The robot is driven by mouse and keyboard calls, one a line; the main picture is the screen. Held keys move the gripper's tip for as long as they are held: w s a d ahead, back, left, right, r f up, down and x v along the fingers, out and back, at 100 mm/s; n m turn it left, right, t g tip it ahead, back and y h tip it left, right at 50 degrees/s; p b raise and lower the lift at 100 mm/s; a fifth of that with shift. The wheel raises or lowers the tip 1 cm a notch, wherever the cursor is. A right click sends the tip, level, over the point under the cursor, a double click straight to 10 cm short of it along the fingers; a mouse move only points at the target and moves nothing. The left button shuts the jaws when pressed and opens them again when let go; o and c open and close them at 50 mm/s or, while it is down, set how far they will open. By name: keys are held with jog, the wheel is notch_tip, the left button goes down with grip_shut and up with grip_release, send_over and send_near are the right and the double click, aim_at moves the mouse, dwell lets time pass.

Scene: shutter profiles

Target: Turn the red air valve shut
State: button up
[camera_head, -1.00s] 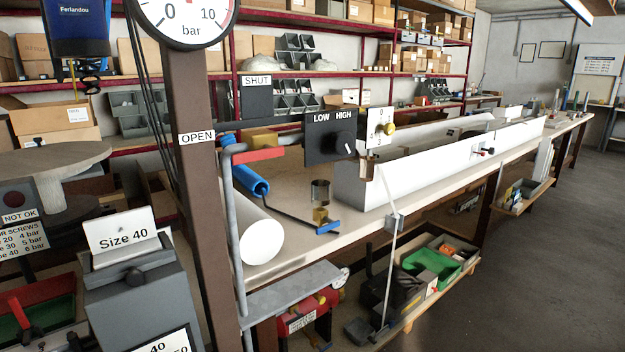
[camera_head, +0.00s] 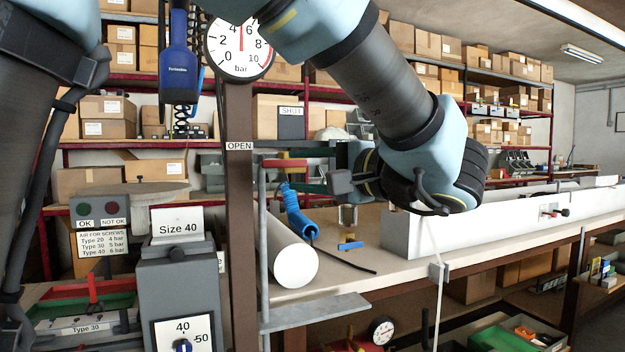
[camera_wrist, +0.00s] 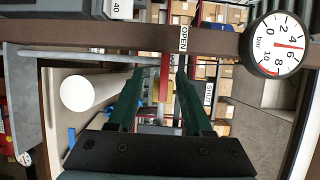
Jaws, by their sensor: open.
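The red air valve lever (camera_head: 285,163) lies level on the pipework beside the brown post, right of the OPEN label (camera_head: 239,146). The SHUT plate (camera_head: 291,122) is behind and above it. My gripper (camera_head: 314,172) reaches in from the right, with its fingers just right of the lever. In the wrist view, my gripper (camera_wrist: 161,71) is open, with dark green fingers pointing at the valve. The red lever (camera_wrist: 165,68) shows in the gap between the fingertips; I cannot tell whether either touches it. A yellow part (camera_wrist: 170,87) shows beside it.
The post carries a pressure gauge (camera_head: 240,45), its needle between 4 and 6 bar. A white roll (camera_head: 292,258) and a blue coiled hose (camera_head: 297,213) lie on the bench below. A grey Size 40 box (camera_head: 178,280) stands left of the post.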

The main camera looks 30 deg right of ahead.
aim_at(275, 164)
jog(key=shift+t+h, duration=0.3)
jog(key=x, duration=0.3)
jog(key=p+x, duration=0.1)
jog(key=x, duration=0.2)
jog(key=p+x, duration=0.1)
jog(key=x, duration=0.2)
jog(key=shift+w+d+r, duration=0.1)
jog(key=shift+d+r, duration=0.25)
jog(key=shift+d, duration=0.05)
grip_shut()
dwell(0.8)
